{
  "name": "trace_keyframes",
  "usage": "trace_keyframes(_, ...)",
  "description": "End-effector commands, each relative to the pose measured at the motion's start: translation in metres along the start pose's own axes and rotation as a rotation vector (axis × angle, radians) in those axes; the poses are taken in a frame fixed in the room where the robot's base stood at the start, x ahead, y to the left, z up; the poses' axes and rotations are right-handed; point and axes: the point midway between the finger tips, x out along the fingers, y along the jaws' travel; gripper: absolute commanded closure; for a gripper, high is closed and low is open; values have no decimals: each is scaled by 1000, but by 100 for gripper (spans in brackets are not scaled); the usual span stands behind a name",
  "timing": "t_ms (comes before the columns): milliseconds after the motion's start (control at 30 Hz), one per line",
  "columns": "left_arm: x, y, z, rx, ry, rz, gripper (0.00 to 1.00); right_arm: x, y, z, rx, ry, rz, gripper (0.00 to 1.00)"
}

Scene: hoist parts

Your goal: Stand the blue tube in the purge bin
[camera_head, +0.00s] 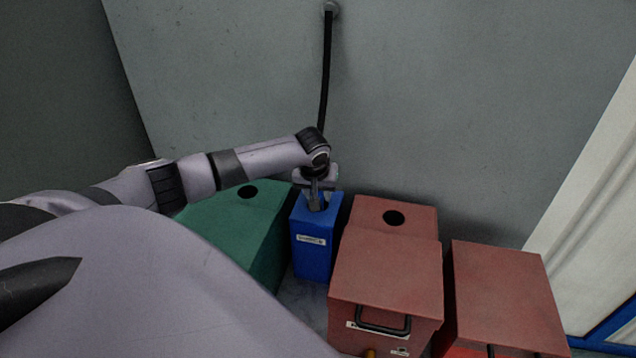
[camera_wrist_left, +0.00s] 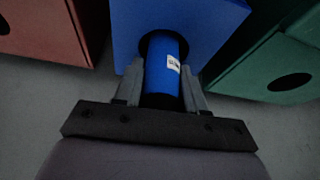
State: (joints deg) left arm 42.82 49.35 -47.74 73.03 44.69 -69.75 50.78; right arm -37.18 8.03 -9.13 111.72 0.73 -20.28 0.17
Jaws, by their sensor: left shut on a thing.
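My left gripper (camera_head: 316,202) is above the blue bin (camera_head: 314,245), pointing down at its top. The bin is tall and box-shaped, with a white label on its front that is too small to read. In the left wrist view the gripper (camera_wrist_left: 163,85) is shut on the blue tube (camera_wrist_left: 160,58), which has a small white label. The tube's far end is inside the dark round hole in the top of the blue bin (camera_wrist_left: 215,20). How deep it reaches is hidden. My right gripper is out of view.
A green box (camera_head: 235,215) with a round hole stands left of the blue bin. A red box (camera_head: 365,212) with a hole stands to its right. Two more red boxes (camera_head: 385,270) (camera_head: 510,290) are nearer. A black hose (camera_head: 325,75) hangs down the grey wall behind.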

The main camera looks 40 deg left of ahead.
Motion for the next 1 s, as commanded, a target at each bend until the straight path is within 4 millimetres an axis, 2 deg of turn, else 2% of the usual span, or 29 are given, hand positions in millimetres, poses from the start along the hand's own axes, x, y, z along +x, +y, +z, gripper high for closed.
trace_keyframes(167, 0, 0, 0, 0, 1, 0, 98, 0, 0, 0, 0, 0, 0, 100)
trace_keyframes(200, 0, 0, 0, 0, 1, 0, 50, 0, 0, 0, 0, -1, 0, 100)
trace_keyframes(267, 0, 0, 0, 0, 1, 0, 31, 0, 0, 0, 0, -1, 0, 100)
trace_keyframes(667, -5, 0, 0, 0, 0, 0, 30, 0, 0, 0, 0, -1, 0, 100)
trace_keyframes(1000, -48, 0, 0, 1, 3, 1, 30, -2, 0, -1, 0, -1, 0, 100)
